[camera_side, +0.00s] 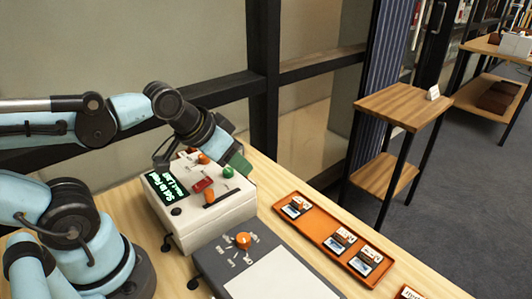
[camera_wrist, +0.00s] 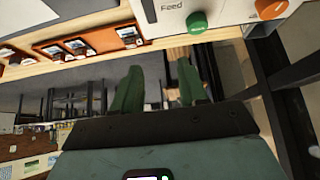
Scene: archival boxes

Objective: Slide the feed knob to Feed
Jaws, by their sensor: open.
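A white control box (camera_side: 190,212) stands on the wooden table in the side view, with a lit screen (camera_side: 165,189) at its left. An orange knob (camera_side: 208,196) sits by a dark slot on its top. A green knob (camera_side: 228,172) and another orange knob (camera_side: 203,158) sit farther back. In the wrist view the printed word Feed (camera_wrist: 172,7) is beside the green knob (camera_wrist: 197,22). My gripper (camera_wrist: 160,90) is open and empty, its green fingers apart. In the side view it is above the box's back right, near the green knob; contact cannot be told.
A grey unit (camera_side: 225,269) with an orange dial (camera_side: 243,240) stands in front of the box. An orange tray (camera_side: 318,232) with several cartridges lies to the right. A black window frame (camera_side: 264,75) rises behind the table.

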